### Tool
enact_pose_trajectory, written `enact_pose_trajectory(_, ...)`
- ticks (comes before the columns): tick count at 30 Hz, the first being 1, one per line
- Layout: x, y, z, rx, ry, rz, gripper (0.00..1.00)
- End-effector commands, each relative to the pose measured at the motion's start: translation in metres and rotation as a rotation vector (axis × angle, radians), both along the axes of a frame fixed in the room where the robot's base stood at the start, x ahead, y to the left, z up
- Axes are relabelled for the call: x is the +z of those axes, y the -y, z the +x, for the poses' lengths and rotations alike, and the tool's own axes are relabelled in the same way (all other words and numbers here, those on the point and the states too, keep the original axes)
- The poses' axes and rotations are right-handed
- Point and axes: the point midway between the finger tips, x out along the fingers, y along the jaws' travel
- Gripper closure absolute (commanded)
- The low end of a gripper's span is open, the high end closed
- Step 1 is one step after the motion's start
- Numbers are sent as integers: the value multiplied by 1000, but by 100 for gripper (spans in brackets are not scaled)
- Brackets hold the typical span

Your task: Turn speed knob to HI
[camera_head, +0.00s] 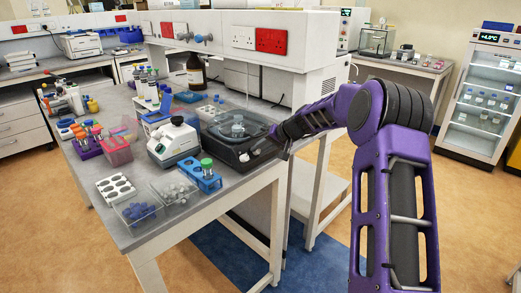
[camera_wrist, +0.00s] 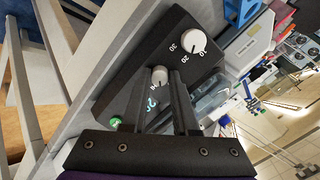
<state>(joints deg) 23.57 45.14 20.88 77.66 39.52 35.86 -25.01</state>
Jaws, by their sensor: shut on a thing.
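The black device (camera_head: 222,146) with a clear lid sits at the right edge of the bench, its front panel facing my arm. In the wrist view its panel (camera_wrist: 150,50) carries two white knobs. The numbered knob (camera_wrist: 195,42), with 10, 20 and 30 around it, is clear of my fingers. The other, which I take for the speed knob (camera_wrist: 159,76), is between my fingertips. My gripper (camera_wrist: 165,78) is shut on it. The fingers partly hide its markings, so I cannot read its setting. Beside it are a lit cyan display (camera_wrist: 152,104) and a green button (camera_wrist: 115,123).
On the bench (camera_head: 165,222), a white instrument (camera_head: 173,142), a blue tube rack (camera_head: 204,180) and clear bins (camera_head: 175,192) stand left of the device. A shelf unit (camera_head: 245,42) rises behind it. Open floor (camera_head: 475,215) lies to the right.

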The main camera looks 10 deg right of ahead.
Motion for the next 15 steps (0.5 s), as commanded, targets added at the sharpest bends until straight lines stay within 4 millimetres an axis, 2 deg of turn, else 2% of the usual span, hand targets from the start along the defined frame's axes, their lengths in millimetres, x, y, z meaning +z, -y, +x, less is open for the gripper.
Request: enact_pose_trajectory(15, 0, 2, 1, -240, -184, 255, 100)
